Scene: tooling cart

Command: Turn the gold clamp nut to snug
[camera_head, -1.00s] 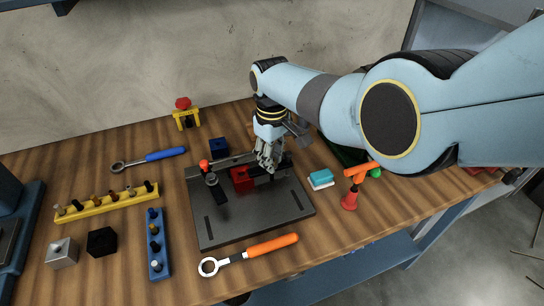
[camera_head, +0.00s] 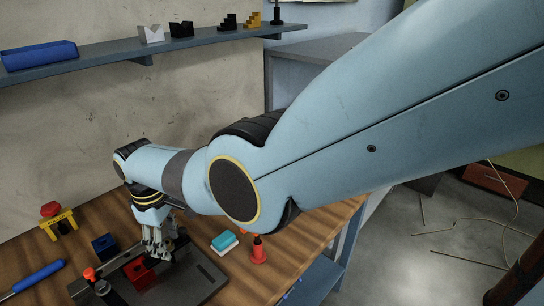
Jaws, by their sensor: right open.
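My right gripper (camera_head: 158,248) points down over the dark fixture plate (camera_head: 203,281), at its back edge, just right of the red block (camera_head: 137,271). Its fingers are open and seen small. I cannot make out the gold clamp nut; the fingers may cover it. I cannot tell whether the fingers touch anything. A dark post and an orange-red knob (camera_head: 90,273) stand at the plate's left side. My left gripper is not in view.
A dark blue block (camera_head: 104,245) and a yellow stand with a red top (camera_head: 58,222) are behind left. A teal and white block (camera_head: 225,241) and a red tool (camera_head: 259,250) stand right. Above is a wall shelf (camera_head: 120,52).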

